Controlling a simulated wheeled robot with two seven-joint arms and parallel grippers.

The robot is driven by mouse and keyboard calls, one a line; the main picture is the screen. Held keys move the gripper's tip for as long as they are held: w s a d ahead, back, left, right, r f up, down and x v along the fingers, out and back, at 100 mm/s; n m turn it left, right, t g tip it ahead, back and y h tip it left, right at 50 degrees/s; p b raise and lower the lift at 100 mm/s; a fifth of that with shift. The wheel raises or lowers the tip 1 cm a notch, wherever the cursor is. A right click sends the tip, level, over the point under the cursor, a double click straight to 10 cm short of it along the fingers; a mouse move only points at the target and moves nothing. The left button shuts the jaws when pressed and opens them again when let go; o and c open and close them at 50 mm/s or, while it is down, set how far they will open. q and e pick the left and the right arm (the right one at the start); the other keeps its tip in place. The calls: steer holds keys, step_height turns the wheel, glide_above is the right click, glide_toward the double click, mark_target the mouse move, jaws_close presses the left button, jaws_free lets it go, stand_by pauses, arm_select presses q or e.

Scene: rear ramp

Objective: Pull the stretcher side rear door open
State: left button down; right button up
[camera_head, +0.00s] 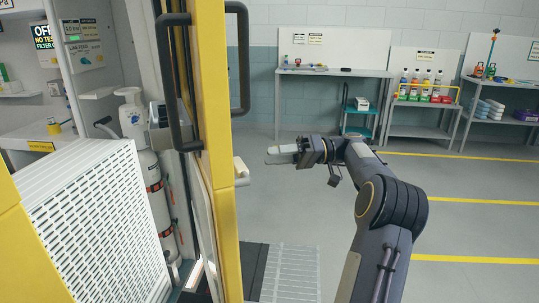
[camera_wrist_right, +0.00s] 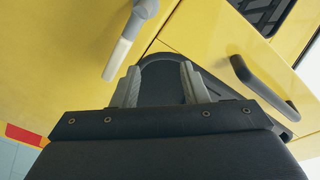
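A yellow door (camera_head: 213,100) stands nearly edge-on in the head view, with the vehicle interior showing to its left. A dark loop handle (camera_head: 241,60) is on its right face, and a pale lever (camera_head: 240,170) sticks out lower down. My right gripper (camera_head: 272,155) is just right of the lever, apart from it. In the wrist view its fingers (camera_wrist_right: 160,78) are spread with nothing between them. Yellow panels fill that view, with a grey-and-white lever (camera_wrist_right: 128,42) beyond the fingers and a dark handle (camera_wrist_right: 265,88) to the right. My left gripper is not in view.
A white perforated panel (camera_head: 95,225) with a yellow edge stands at lower left. White gas cylinders (camera_head: 145,165) are inside the vehicle. Dark and grey ramp panels (camera_head: 290,275) lie on the floor below the door. Workbenches (camera_head: 335,72) line the far wall; the floor between is clear.

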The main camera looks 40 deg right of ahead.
steer(key=shift+s+d, duration=0.6)
steer(key=shift+s, duration=0.15)
steer(key=shift+c, duration=0.4)
